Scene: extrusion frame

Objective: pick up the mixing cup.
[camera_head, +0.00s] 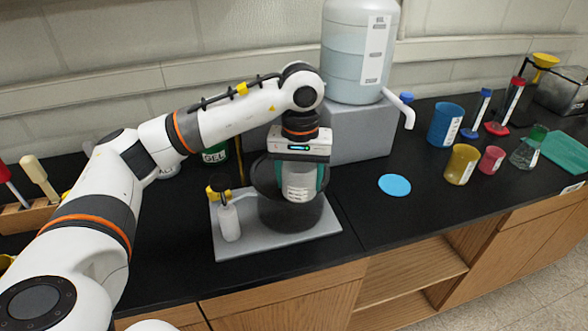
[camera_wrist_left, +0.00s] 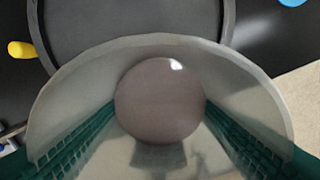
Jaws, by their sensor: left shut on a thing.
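The mixing cup (camera_head: 300,193) is pale and whitish with faint markings on its side. My left gripper (camera_head: 301,178) has its teal fingers on both sides of the cup and is shut on it. In the left wrist view the cup (camera_wrist_left: 160,55) fills the middle between the ribbed fingers, with a round greyish-pink area inside. In the head view the cup overlaps a dark round vessel (camera_head: 283,216) on a grey tray. I cannot tell whether the cup's lower end is inside that vessel or above it. My right gripper is not in view.
A white pump bottle (camera_head: 229,222) stands on the grey tray (camera_head: 240,249), left of the vessel. A large water carboy (camera_head: 345,62) rests on a grey block (camera_head: 362,135) behind. A blue disc (camera_head: 395,185), a blue cup (camera_head: 445,124) and a yellow cup (camera_head: 461,164) are on the right.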

